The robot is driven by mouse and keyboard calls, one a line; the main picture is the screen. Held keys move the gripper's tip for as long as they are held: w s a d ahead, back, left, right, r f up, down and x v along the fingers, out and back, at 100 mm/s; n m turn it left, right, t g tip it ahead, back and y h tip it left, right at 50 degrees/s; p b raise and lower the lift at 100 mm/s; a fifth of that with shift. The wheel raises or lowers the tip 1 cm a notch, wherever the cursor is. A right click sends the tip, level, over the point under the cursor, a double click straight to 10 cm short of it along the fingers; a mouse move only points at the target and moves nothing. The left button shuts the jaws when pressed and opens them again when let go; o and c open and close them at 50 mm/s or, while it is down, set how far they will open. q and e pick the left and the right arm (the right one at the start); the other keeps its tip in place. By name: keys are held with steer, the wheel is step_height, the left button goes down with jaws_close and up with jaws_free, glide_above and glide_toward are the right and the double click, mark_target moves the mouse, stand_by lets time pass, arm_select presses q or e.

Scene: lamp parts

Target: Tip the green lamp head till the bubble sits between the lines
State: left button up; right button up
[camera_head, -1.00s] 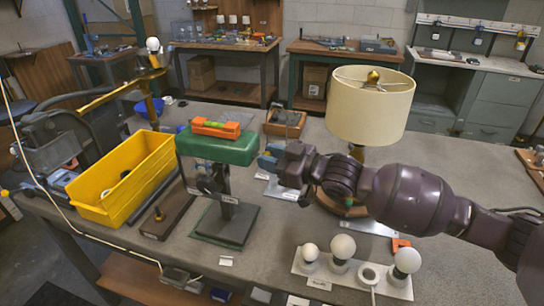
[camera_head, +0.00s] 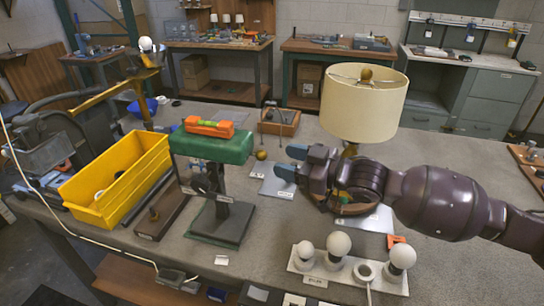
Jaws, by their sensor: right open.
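The green lamp head (camera_head: 211,149) sits across the top of a dark stand (camera_head: 221,220) near the table's middle and looks roughly level. An orange spirit level (camera_head: 208,128) with a yellow-green vial rests on top of it. The bubble and lines are too small to read. My right gripper (camera_head: 291,162) is to the right of the lamp head, apart from it. Its two blue fingertips point left, spread and empty. My left gripper does not show.
A yellow bin (camera_head: 117,178) stands left of the stand. A cream-shaded lamp (camera_head: 363,103) stands behind my right arm. White bulbs on a strip (camera_head: 348,272) lie at the front right. A wooden tray (camera_head: 278,122) and small brass ball (camera_head: 261,155) are behind the gripper.

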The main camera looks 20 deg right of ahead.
steer(key=shift+v, duration=2.35)
